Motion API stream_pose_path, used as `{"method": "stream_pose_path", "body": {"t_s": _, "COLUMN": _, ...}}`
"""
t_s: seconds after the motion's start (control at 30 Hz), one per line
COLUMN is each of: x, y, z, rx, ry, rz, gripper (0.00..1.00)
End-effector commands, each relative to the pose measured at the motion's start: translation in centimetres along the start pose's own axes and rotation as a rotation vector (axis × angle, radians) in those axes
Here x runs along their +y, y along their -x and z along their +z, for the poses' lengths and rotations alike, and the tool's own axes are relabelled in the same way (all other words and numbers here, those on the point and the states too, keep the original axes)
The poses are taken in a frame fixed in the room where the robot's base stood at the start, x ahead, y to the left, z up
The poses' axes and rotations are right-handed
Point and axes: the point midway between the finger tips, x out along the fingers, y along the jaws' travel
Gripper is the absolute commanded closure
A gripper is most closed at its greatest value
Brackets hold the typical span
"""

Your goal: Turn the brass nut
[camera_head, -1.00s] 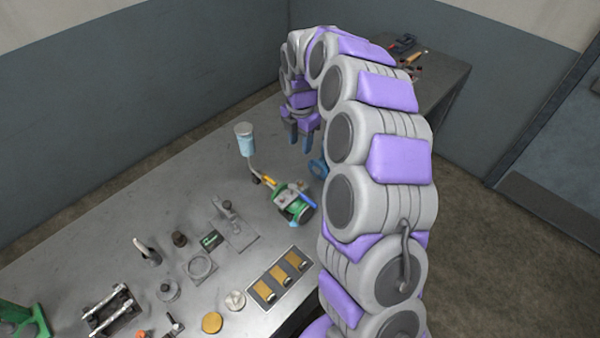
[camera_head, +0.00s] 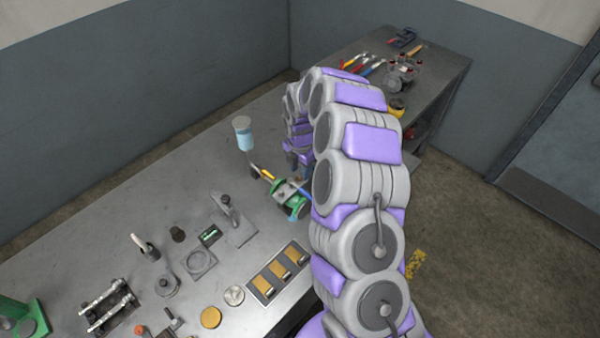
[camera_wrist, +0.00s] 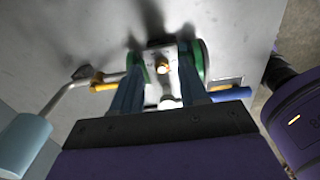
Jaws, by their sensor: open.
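A green fixture (camera_head: 285,212) with a grey top plate stands on the steel bench. My gripper (camera_head: 298,168) is above the fixture, pointing down. In the head view the brass piece cannot be made out.
A light-blue cylinder (camera_head: 243,136) with a bent grey stem stands left of the fixture. A yellow piece (camera_head: 267,174) and a blue rod lie by it. A plate with gold blocks (camera_head: 281,272) and several small parts fill the front. The bench's back left is clear.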

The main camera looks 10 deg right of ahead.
Motion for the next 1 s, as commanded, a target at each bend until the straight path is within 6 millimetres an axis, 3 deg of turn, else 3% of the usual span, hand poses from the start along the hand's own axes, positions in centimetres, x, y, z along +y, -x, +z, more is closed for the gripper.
{"method": "stream_pose_path", "body": {"t_s": 0.2, "x": -0.1, "y": -1.7, "z": 0.0, "rx": 0.001, "ry": 0.000, "rz": -0.002, "gripper": 0.56}}
{"method": "stream_pose_path", "body": {"t_s": 0.5, "x": 0.0, "y": -1.9, "z": 0.0, "rx": 0.000, "ry": 0.000, "rz": 0.000, "gripper": 0.56}}
{"method": "stream_pose_path", "body": {"t_s": 1.0, "x": 0.0, "y": -1.9, "z": 0.0, "rx": 0.000, "ry": 0.000, "rz": 0.000, "gripper": 1.00}}
